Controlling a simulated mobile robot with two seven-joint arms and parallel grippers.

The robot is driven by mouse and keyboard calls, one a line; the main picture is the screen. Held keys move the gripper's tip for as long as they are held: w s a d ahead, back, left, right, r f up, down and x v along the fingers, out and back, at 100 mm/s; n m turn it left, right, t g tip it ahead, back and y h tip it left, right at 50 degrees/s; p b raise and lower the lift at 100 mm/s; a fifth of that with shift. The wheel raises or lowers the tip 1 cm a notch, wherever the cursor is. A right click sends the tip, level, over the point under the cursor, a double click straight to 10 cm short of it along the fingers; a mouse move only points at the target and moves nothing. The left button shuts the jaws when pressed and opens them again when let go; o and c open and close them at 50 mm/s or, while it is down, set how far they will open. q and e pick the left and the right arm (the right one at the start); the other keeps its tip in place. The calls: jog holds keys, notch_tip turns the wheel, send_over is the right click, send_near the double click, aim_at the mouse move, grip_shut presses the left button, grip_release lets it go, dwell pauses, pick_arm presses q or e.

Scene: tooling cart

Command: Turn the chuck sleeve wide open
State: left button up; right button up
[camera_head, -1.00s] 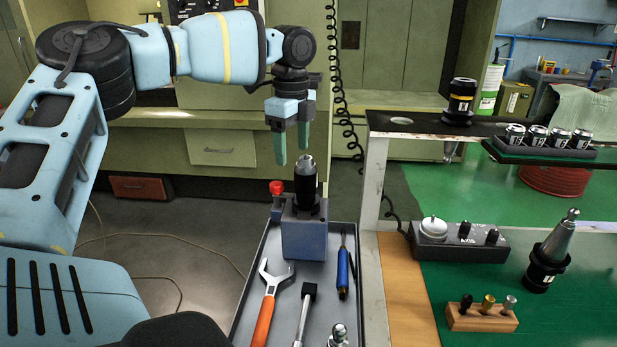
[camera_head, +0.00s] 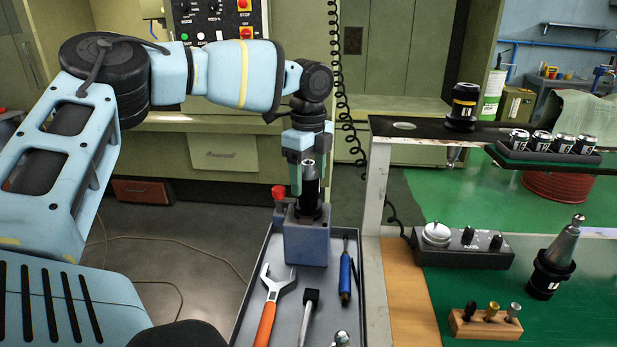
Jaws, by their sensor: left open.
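The chuck (camera_head: 311,186), a dark upright cylinder with a metallic top, stands in a blue-grey holder block (camera_head: 306,240) with a red knob (camera_head: 279,192) at its left. My left gripper (camera_head: 309,178) is above and behind the chuck, fingers pointing down. My right gripper is not in view.
The grey tray (camera_head: 245,305) below holds an orange-handled wrench (camera_head: 269,305), a hammer-like tool (camera_head: 307,315) and a blue screwdriver (camera_head: 345,275). At right, a green bench carries a black control box (camera_head: 465,248), a tool holder (camera_head: 553,262) and a wooden block (camera_head: 485,325).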

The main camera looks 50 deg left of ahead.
pick_arm(q)
jog(key=shift+f, duration=0.35)
jog(key=shift+c, duration=0.5)
jog(key=c, duration=0.9)
jog(key=shift+n, duration=0.4)
